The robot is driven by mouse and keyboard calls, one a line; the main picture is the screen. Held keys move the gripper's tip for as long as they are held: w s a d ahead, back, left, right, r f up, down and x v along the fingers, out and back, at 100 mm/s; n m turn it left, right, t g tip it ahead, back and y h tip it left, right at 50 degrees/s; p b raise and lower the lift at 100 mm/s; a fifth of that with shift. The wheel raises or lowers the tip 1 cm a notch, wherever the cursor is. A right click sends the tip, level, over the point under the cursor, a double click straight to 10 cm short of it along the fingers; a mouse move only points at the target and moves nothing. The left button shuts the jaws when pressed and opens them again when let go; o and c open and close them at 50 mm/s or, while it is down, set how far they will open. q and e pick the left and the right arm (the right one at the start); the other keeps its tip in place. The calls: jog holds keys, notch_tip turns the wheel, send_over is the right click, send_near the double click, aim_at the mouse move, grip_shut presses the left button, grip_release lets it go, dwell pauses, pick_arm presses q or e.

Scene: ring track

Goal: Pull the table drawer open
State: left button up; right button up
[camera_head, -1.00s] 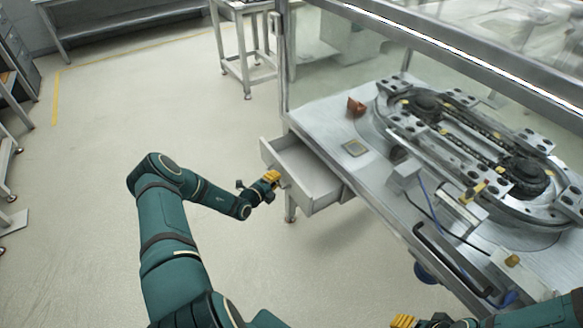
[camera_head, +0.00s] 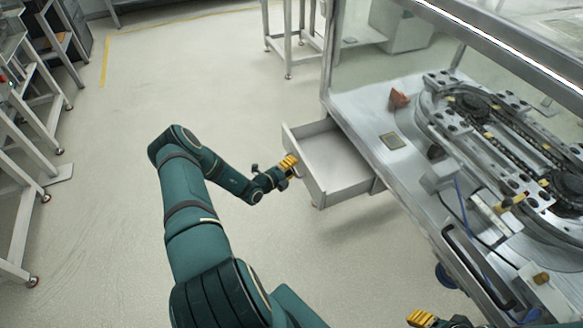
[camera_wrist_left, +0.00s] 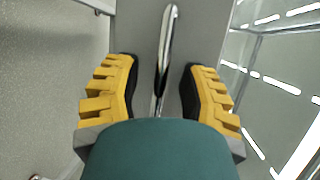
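The table drawer (camera_head: 340,180) is a grey metal box standing out from the left side of the metal table (camera_head: 365,110). Its inside shows and looks empty. My left gripper (camera_head: 290,165) is at the drawer's front panel. In the left wrist view, its yellow fingers (camera_wrist_left: 160,90) stand apart on either side of the shiny drawer handle (camera_wrist_left: 167,50), with a gap visible on both sides. My right gripper (camera_head: 425,319) shows only its yellow fingers at the bottom edge, partly cut off, so its opening is unclear.
The ring track (camera_head: 500,140) lies on the table, with a brown block (camera_head: 398,98) and a small square plate (camera_head: 392,141) near it. A black bar handle (camera_head: 478,265) is on the table's front edge. Shelving racks (camera_head: 30,130) stand at left. Floor left of the drawer is clear.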

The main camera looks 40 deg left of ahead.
pick_arm(q)
jog(key=shift+s, duration=0.1)
jog(key=s+r, duration=0.2)
jog(key=s, duration=0.9)
jog(key=shift+s+r, duration=0.2)
jog(key=shift+s, duration=0.1)
jog(key=shift+d, duration=0.1)
